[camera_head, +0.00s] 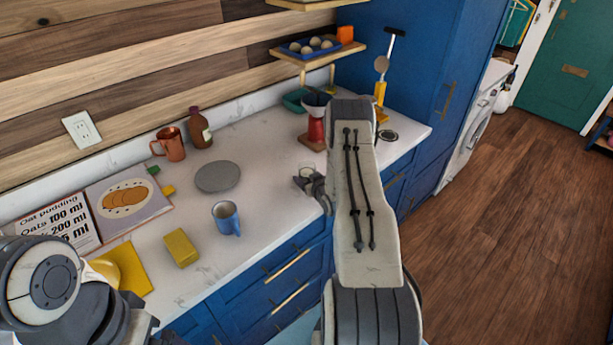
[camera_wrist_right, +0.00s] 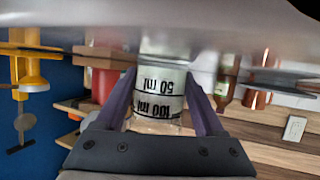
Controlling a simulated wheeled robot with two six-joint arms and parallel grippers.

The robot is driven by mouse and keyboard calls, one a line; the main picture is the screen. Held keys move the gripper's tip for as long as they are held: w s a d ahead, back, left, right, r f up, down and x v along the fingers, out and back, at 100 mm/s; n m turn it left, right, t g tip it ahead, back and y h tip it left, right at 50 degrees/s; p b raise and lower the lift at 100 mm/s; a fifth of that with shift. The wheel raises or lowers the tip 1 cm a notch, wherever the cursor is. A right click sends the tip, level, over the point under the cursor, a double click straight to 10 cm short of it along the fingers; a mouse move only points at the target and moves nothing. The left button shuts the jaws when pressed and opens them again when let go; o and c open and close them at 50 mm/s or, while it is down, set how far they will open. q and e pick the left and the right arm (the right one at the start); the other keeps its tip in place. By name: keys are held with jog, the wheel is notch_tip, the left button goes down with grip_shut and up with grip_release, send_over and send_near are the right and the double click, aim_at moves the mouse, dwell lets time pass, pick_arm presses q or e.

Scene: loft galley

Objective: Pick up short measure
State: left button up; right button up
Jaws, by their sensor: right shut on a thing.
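The short measure (camera_wrist_right: 160,88) is a clear cup with black 50 ml and 100 ml marks. It sits between both fingers of my right gripper (camera_wrist_right: 162,100), which is shut on it; its print appears upside down in the right wrist view. In the head view my right gripper (camera_head: 312,184) is at the counter's front part, with a bit of the measure (camera_head: 307,172) showing behind the fingers. I cannot tell whether the measure touches the counter. Part of my left arm shows at the lower left, but its fingertips are not visible.
Left of the gripper stand a blue mug (camera_head: 226,219), a grey disc (camera_head: 217,177) and a yellow block (camera_head: 181,248). A copper mug (camera_head: 170,146) and brown bottle (camera_head: 200,129) are at the back. A shelf (camera_head: 320,55) hangs above.

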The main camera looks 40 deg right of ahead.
aim_at(309, 170)
jog(key=shift+r, duration=0.15)
jog(key=shift+r+b, duration=0.6)
jog(key=shift+r, duration=0.35)
jog(key=shift+r+b, duration=0.4)
jog(key=shift+r, duration=0.55)
jog(key=s+d+r+b, duration=0.1)
jog(key=s+d+r, duration=0.1)
jog(key=s, duration=0.3)
jog(key=s+d+r+b, duration=0.2)
jog(key=s+d+r, duration=0.1)
jog(key=s+r, duration=0.1)
jog(key=shift+s+r, duration=0.4)
jog(key=shift+s, duration=0.3)
jog(key=shift+s, duration=0.1)
jog(key=shift+a, duration=0.1)
